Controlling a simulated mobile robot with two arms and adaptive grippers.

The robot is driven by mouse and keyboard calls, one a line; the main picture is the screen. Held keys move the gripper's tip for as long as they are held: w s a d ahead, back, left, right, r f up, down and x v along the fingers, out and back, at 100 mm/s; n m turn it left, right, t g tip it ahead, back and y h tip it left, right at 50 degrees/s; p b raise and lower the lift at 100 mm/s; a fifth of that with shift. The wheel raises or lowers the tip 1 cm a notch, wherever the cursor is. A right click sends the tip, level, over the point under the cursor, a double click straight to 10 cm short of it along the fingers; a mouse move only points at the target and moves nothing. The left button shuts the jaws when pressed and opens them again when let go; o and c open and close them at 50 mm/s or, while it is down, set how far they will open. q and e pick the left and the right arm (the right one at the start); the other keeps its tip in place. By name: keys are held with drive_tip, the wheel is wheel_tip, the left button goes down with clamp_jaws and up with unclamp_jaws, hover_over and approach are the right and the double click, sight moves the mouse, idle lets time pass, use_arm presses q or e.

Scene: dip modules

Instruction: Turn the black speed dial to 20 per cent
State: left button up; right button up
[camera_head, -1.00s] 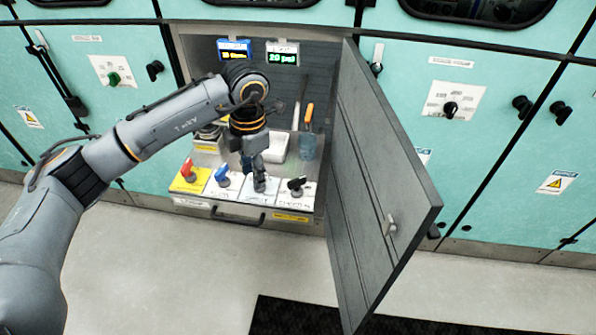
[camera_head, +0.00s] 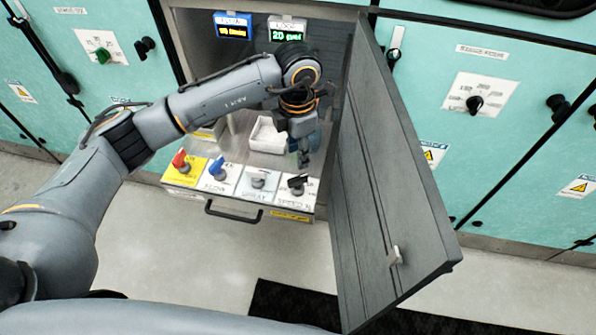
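The black speed dial (camera_head: 297,184) sits on a white label plate at the right end of a row of knobs on the drawer-like panel. Its plate reads something like "SPEED %"; the scale marks are too small to read. My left gripper (camera_head: 304,162) points down just above and behind the black dial, apart from it as far as I can see. Its fingers look close together, but whether they are open or shut is unclear. My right gripper is not in view.
A red knob (camera_head: 181,160), a blue knob (camera_head: 219,167) and a grey knob (camera_head: 259,180) stand left of the black dial. The open grey door (camera_head: 390,190) stands close on the right. A white tray (camera_head: 268,136) lies behind. Two small displays (camera_head: 233,27) hang above.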

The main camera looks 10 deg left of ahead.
sight(298, 178)
use_arm(q)
wheel_tip(298, 178, down, 10)
drive_tip(key=shift+w+f+p, duration=0.1)
drive_tip(key=shift+p, duration=0.3)
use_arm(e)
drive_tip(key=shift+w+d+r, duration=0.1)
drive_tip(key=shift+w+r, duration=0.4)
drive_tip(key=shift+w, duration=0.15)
use_arm(q)
drive_tip(key=shift+c, duration=0.2)
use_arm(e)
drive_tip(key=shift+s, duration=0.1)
use_arm(q)
clamp_jaws()
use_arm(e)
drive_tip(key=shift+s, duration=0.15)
